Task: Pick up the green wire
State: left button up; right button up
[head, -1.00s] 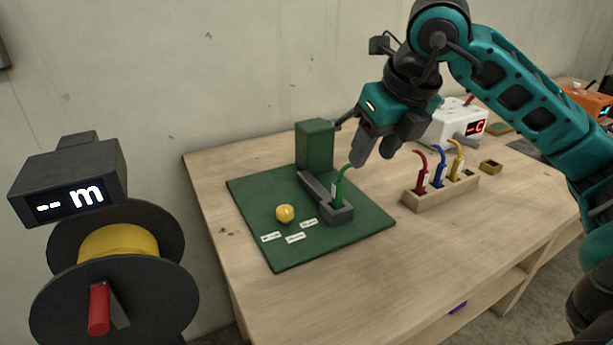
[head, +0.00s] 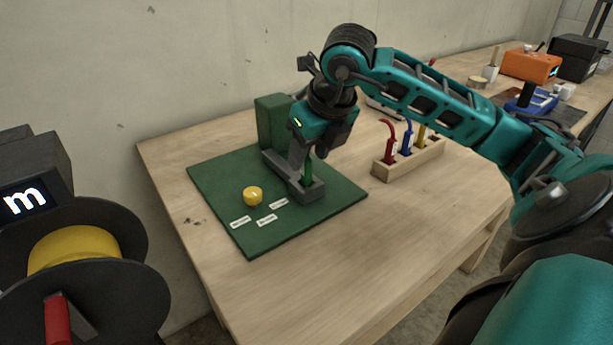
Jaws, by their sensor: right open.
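The green wire (head: 308,168) stands upright in the grey socket block (head: 306,189) on the green board (head: 238,230). Its upper part is hidden behind my right gripper (head: 302,160). My right gripper points down over the block, open, with its fingers at the wire. I cannot tell whether both fingers are around the wire or touching it. My left gripper is not in view.
A wooden rack (head: 408,161) holds red, blue and yellow wires to the right. A yellow knob (head: 253,196) and white labels are on the board. A yellow spool (head: 80,248) stands at left. The table front is clear.

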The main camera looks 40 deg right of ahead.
aim_at(308, 158)
jog(key=x, duration=0.3)
jog(key=shift+f, duration=0.1)
jog(key=shift+c, duration=0.3)
grip_shut()
